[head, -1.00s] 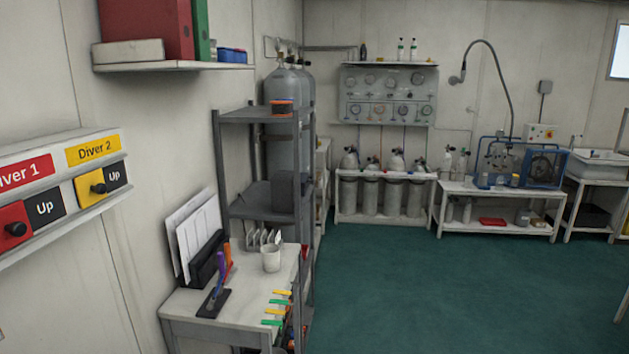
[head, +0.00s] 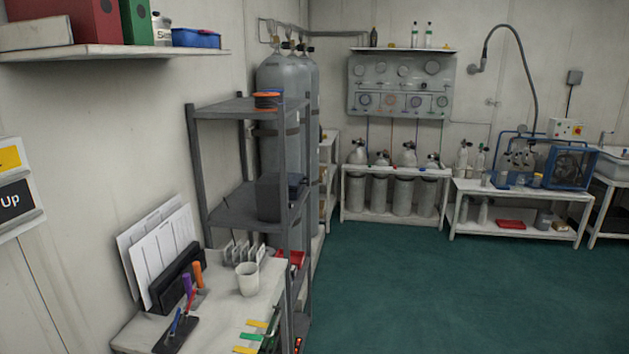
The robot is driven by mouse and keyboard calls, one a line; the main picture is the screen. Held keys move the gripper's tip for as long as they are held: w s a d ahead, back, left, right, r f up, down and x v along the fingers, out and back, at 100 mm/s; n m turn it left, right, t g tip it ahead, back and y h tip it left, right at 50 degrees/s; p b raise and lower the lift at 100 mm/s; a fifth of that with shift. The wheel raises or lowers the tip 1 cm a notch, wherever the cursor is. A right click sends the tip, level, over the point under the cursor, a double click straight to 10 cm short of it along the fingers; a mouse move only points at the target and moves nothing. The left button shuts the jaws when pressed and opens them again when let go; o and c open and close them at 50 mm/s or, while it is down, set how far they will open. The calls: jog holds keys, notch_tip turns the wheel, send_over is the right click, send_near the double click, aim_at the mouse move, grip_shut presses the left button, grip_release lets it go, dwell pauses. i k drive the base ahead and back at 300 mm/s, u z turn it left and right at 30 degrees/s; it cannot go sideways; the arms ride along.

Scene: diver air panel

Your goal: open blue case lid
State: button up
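A small blue case (head: 196,39) sits on the white wall shelf at the upper left of the head view, right of a white tub. My gripper is not in view.
The wall shelf (head: 120,54) also holds red and green binders (head: 137,22). Below stands a white desk (head: 220,310) with papers, a pen stand and a white cup (head: 247,279). A grey rack (head: 240,108) stands beside the desk. The green floor (head: 400,290) is clear.

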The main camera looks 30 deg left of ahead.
aim_at(295, 180)
jog(key=i, duration=2.6)
jog(key=u, duration=2.65)
